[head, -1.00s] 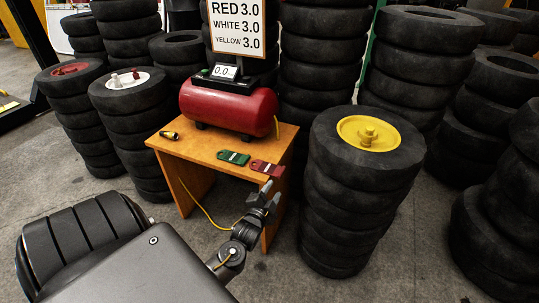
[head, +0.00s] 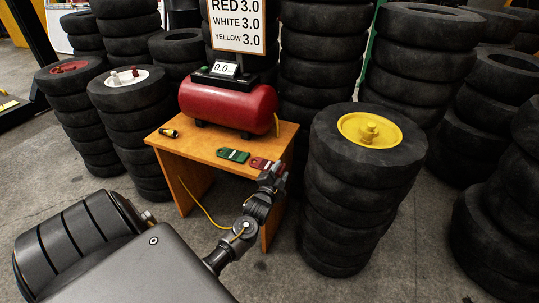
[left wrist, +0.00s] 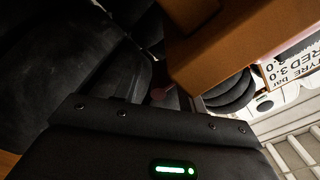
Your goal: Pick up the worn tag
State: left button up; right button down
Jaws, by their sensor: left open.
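Two tags lie on the orange wooden table near its front right edge. The green tag (head: 233,155) is on the left, and the red tag (head: 262,163) is on the right, partly hidden by my gripper. Each has a pale label; I cannot read which one is marked worn. My left gripper (head: 273,176) is open and empty at the table's front right corner, close to the red tag. I cannot tell whether it touches the tag. In the left wrist view the table's orange side shows, but no tag is clear. My right gripper is not in view.
A red air tank (head: 228,107) with a gauge reading 0.0 stands on the table (head: 190,153), with a small yellow-black fitting (head: 169,133) at left. A tyre stack with a yellow hub (head: 367,130) stands close on the right. More tyre stacks stand behind.

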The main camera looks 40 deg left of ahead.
aim_at(284, 165)
pick_arm(q)
jog(key=x, duration=0.3)
jog(key=shift+w, duration=0.25)
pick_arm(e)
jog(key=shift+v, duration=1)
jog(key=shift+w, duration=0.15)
pick_arm(q)
grip_shut()
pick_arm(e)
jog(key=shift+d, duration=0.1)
